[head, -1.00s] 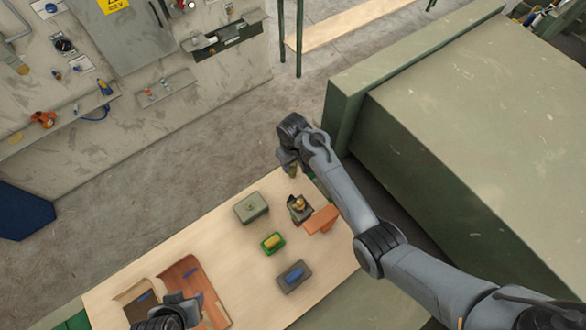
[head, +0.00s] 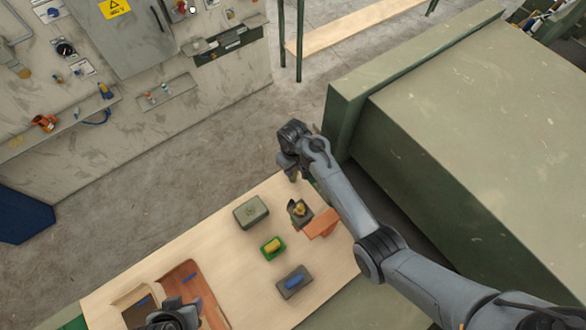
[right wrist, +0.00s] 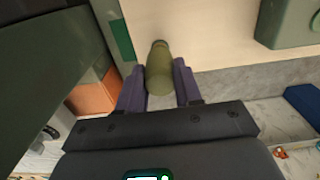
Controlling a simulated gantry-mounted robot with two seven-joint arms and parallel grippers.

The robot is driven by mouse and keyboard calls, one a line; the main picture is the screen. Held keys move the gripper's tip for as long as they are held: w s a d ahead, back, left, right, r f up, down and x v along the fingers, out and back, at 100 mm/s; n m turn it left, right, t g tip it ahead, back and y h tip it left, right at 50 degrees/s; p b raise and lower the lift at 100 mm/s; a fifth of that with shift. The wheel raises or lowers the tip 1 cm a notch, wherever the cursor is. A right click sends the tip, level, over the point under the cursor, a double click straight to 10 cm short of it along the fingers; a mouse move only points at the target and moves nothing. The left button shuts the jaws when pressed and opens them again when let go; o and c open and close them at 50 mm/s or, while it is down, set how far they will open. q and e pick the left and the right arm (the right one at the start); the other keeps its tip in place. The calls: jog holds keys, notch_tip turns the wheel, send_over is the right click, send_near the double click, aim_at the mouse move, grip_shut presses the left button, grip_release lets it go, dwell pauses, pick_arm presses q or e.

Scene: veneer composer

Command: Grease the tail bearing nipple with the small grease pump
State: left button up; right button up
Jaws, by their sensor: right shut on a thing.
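My right gripper (right wrist: 160,88) is shut on an olive-green rounded cylinder (right wrist: 159,68), which looks like the small grease pump. In the head view my right gripper (head: 289,168) is over the far right corner of the table, and the arm partly hides the cylinder. A dark block with a brass-coloured part (head: 299,209) stands on the table just below the gripper in the picture; I cannot tell whether this is the tail bearing nipple. My left gripper (head: 174,314) is at the lower edge of the head view, and its fingers are not clear.
The pale wooden table (head: 225,255) holds a grey-green box (head: 251,212), a green tray with a yellow piece (head: 272,248), a dark tray with a blue piece (head: 294,282) and an orange-brown block (head: 321,223). A large green machine housing (head: 450,140) stands close on the right.

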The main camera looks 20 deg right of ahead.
jog(key=shift+r+p, duration=0.7)
jog(key=shift+r, duration=1.8)
jog(key=o, duration=0.3)
jog(key=shift+c, duration=1.3)
